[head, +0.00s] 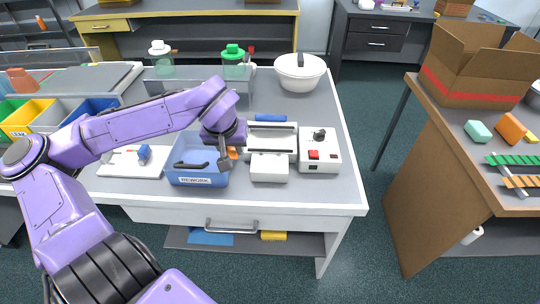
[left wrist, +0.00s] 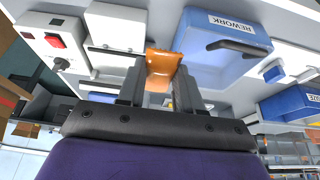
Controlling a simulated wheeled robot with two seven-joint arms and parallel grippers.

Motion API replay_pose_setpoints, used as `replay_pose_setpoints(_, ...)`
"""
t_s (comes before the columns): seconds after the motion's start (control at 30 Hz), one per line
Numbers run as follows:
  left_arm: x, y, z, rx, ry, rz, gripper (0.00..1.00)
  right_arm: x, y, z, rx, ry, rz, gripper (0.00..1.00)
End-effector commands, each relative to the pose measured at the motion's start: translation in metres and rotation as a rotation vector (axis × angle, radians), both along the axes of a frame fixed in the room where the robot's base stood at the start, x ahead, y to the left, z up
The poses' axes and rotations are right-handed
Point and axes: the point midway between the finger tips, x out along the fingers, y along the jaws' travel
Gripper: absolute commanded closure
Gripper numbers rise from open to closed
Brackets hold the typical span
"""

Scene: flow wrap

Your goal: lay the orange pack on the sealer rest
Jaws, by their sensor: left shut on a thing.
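My left gripper (head: 228,160) is shut on the orange pack (head: 232,153), above the right rim of the blue REWORK bin. In the left wrist view, the orange pack (left wrist: 161,66) stands between the two fingers of the left gripper (left wrist: 160,92). The white sealer (head: 272,138) stands just right of the gripper, with a flat white block in front that looks like the sealer rest (head: 269,169). No object shows on that block. The pack is apart from it. My right gripper is in neither view.
The blue REWORK bin (head: 197,178) stands left of the sealer. A white control box (head: 319,160) with a red button is on the right. A white tray (head: 125,164) lies at left. A white pot (head: 300,72) and green-lidded jar (head: 233,68) stand behind.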

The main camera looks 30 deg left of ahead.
Motion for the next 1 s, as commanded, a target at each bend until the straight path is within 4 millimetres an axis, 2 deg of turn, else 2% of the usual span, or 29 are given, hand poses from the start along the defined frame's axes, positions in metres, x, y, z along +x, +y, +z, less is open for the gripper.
replay_pose_setpoints(0.17,0.023,-0.006,-0.015,0.011,0.001,0.001,0.94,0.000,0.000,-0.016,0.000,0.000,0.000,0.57)
replay_pose_setpoints(0.2,0.027,-0.008,-0.020,0.011,0.003,-0.002,0.94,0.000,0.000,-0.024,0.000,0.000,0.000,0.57)
replay_pose_setpoints(0.33,0.042,-0.013,-0.026,0.010,0.000,0.003,0.94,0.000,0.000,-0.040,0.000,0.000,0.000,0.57)
replay_pose_setpoints(0.43,0.063,-0.021,-0.034,0.006,0.006,0.003,0.94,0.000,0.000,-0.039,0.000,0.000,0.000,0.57)
replay_pose_setpoints(0.63,0.094,-0.033,-0.072,0.001,0.006,0.001,0.94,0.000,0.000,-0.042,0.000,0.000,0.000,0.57)
replay_pose_setpoints(0.87,0.111,-0.039,-0.092,0.000,0.002,0.000,0.94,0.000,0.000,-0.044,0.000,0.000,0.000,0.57)
replay_pose_setpoints(1.0,0.110,-0.038,-0.117,-0.002,0.003,0.001,0.94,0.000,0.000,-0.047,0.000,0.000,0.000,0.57)
